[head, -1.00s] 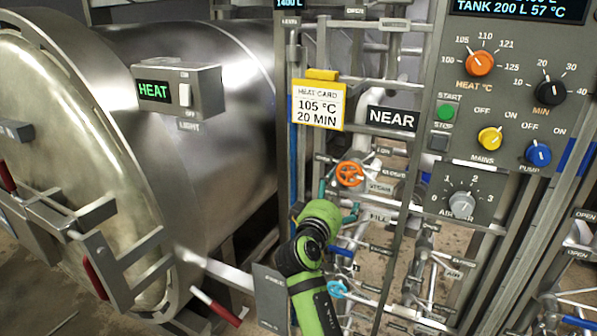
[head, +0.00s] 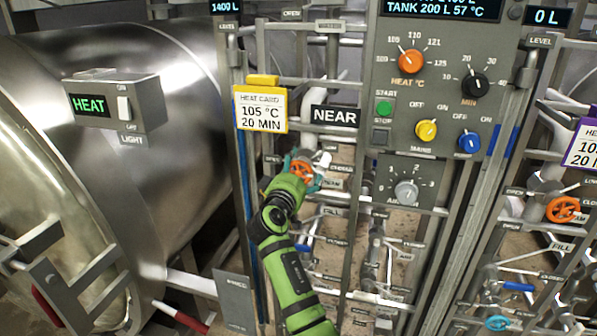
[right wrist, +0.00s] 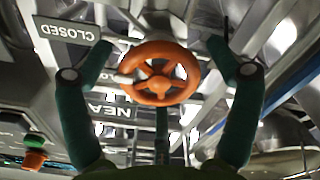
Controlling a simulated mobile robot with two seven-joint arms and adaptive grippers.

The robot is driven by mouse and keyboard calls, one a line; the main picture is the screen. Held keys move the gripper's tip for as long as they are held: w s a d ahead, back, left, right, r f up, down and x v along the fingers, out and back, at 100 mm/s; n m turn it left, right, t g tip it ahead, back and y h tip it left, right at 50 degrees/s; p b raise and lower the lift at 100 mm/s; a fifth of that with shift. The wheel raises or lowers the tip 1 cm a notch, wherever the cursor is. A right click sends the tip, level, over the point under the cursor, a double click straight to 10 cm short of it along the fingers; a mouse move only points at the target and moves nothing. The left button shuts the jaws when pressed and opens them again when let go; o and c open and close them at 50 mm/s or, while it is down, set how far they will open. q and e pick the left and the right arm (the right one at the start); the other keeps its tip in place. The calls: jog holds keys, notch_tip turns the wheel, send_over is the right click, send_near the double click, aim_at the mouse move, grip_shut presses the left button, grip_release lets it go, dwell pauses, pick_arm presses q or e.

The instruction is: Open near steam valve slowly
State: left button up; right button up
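The near steam valve has an orange handwheel (head: 302,169), below the black NEAR sign (head: 335,116). My right gripper (head: 305,174) is at this wheel, its teal fingers at the wheel's sides. In the right wrist view the orange wheel (right wrist: 160,73) sits between the two spread fingers of the gripper (right wrist: 158,48). A gap shows on each side, so the fingers look open around the wheel rather than closed on it. A CLOSED label (right wrist: 67,30) shows at upper left there. My left gripper is not in view.
A control panel (head: 422,175) with knobs stands right of the valve. A yellow-edged heat card (head: 261,110) hangs to the left, beside the large steel vessel (head: 180,90). Pipes and rails crowd around the wheel. Another orange wheel (head: 563,209) is at far right.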

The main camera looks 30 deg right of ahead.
jog(key=shift+r, duration=0.1)
jog(key=c, duration=1.1)
jog(key=shift+r+n, duration=0.1)
jog(key=shift+n, duration=0.2)
jog(key=n+p, duration=0.1)
jog(key=n, duration=0.2)
jog(key=shift+r+p, duration=0.15)
jog(key=shift+p, duration=0.25)
jog(key=n+p, duration=0.2)
jog(key=n, duration=0.3)
jog(key=shift+a, duration=0.1)
jog(key=shift+n, duration=0.3)
jog(key=o, duration=1.2)
jog(key=shift+w+f, duration=0.1)
jog(key=shift+f, duration=0.1)
jog(key=shift+w+a+f, duration=0.1)
jog(key=shift+f, duration=0.05)
